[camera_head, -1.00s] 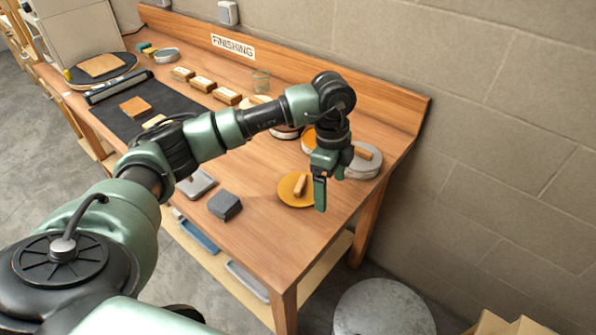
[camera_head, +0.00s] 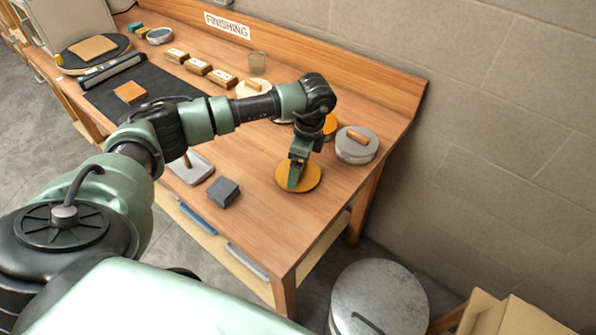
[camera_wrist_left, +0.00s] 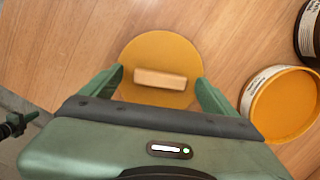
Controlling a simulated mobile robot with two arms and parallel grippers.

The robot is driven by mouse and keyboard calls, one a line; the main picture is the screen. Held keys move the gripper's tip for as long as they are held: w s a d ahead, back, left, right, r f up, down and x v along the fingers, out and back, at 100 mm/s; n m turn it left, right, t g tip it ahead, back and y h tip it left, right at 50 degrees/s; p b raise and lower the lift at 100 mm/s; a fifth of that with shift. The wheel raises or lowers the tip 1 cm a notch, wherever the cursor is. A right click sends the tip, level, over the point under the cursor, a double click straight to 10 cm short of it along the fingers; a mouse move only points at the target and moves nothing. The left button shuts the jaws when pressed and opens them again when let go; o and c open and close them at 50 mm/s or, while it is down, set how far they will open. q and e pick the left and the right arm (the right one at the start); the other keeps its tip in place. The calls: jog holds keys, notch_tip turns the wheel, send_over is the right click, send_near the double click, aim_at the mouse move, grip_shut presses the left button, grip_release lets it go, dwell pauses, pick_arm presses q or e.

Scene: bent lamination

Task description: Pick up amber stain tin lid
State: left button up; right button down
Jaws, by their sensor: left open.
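The amber stain tin lid (camera_head: 313,179) is a flat amber disc lying on the bench near its right end. In the left wrist view the lid (camera_wrist_left: 146,49) shows a wooden bar handle (camera_wrist_left: 160,78) across its middle. My left gripper (camera_head: 296,180) is open over the lid and hides much of it in the head view. In the wrist view its fingers (camera_wrist_left: 160,84) stand on either side of the handle, with gaps between; whether the fingertips touch the lid I cannot tell.
An open amber tin (camera_wrist_left: 283,104) stands right of the lid in the wrist view, with a dark tin (camera_wrist_left: 310,32) beyond. A grey-lidded tin (camera_head: 356,146) stands near the bench's right end. A dark grey block (camera_head: 223,191) lies to the left.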

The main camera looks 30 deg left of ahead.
pick_arm(q)
jog(key=c, duration=1.5)
jog(key=shift+o, duration=0.2)
